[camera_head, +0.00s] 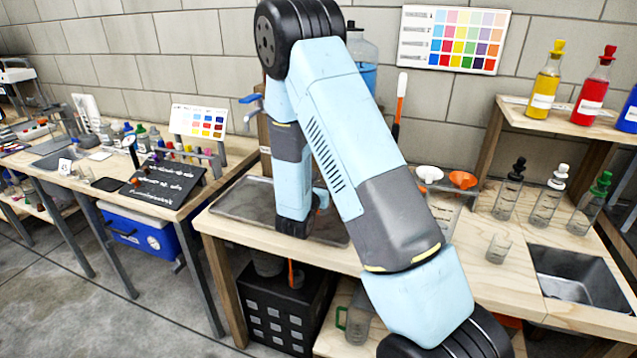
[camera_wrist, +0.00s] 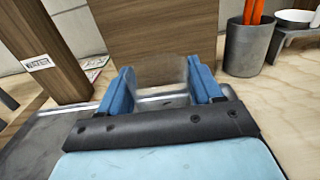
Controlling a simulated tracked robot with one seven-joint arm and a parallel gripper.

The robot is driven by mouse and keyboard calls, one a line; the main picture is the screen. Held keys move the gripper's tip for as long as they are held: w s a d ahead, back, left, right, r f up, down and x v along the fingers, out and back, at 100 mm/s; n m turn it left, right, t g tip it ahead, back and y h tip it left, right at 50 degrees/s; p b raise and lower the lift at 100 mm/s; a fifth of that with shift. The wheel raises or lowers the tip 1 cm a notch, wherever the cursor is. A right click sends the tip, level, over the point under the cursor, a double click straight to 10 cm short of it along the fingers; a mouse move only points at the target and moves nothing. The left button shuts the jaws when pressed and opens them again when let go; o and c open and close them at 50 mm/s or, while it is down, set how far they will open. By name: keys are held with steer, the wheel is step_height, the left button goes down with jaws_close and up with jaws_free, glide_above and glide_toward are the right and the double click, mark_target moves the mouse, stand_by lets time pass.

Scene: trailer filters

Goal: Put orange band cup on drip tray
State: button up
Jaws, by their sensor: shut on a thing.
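The drip tray (camera_head: 232,208) is a shallow grey metal tray on the wooden bench, partly hidden by my arm; it also shows in the wrist view (camera_wrist: 52,143). In the wrist view my gripper (camera_wrist: 160,76) has its blue fingers shut on a clear, see-through cup (camera_wrist: 162,73). The cup is over or at the tray's edge; I cannot tell whether its base touches. Its orange band is not clear there. In the head view my arm hides most of the gripper and cup; a small orange patch shows beside the wrist.
A wooden post (camera_wrist: 48,50) and board stand close by the cup. A grey holder (camera_wrist: 250,45) with orange-handled tools is to the right. White and orange funnels (camera_head: 462,180), stoppered bottles (camera_head: 510,190), a small clear cup (camera_head: 498,248) and a sink (camera_head: 580,277) lie further right.

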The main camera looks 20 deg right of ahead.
steer(key=shift+f, duration=0.15)
steer(key=o, duration=1.3)
